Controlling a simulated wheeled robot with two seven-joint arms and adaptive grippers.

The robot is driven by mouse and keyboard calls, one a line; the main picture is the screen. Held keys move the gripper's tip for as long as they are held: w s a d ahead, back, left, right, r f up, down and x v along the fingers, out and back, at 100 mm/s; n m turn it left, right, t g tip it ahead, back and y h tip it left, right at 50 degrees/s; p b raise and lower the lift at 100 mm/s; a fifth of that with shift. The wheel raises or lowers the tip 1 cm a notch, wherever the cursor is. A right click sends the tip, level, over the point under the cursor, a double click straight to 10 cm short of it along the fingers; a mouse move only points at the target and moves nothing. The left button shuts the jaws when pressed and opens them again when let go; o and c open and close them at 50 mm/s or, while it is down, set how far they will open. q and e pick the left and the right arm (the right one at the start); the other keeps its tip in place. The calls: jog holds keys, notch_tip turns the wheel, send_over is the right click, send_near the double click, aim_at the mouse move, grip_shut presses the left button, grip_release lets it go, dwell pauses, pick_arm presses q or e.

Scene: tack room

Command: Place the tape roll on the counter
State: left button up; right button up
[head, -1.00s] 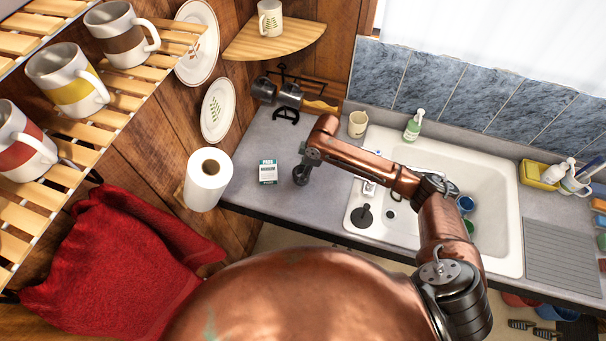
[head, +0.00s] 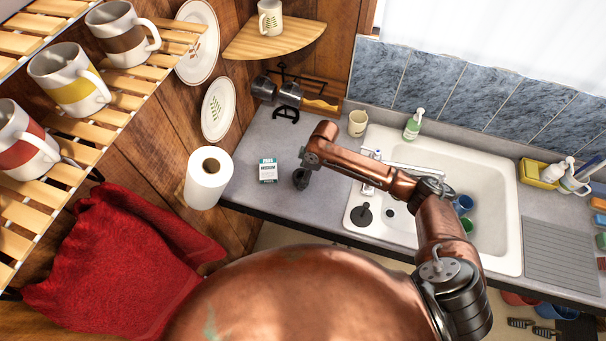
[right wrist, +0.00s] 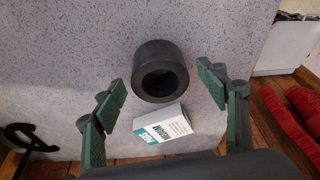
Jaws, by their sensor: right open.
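The tape roll (right wrist: 160,72) is a dark grey ring in the right wrist view, its hole turned towards the camera. It appears against the speckled grey counter (right wrist: 75,70); I cannot tell for sure whether it rests flat on it. My right gripper (right wrist: 164,84) is open, with green-padded fingers on either side of the roll and a visible gap on both sides. In the head view my right gripper (head: 302,176) is a small dark shape over the counter (head: 245,185), and I cannot separate the roll from it there. My left gripper is out of view.
A small white and green box (head: 268,171) lies beside the gripper; it also shows close to the roll in the wrist view (right wrist: 163,130). A paper towel roll (head: 208,180) stands left, a black stand (head: 286,115) behind. The sink (head: 490,200) is right.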

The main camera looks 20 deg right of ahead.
jog(key=shift+r, duration=0.1)
jog(key=b+v, duration=0.1)
jog(key=v, duration=1.1)
jog(key=shift+b, duration=0.3)
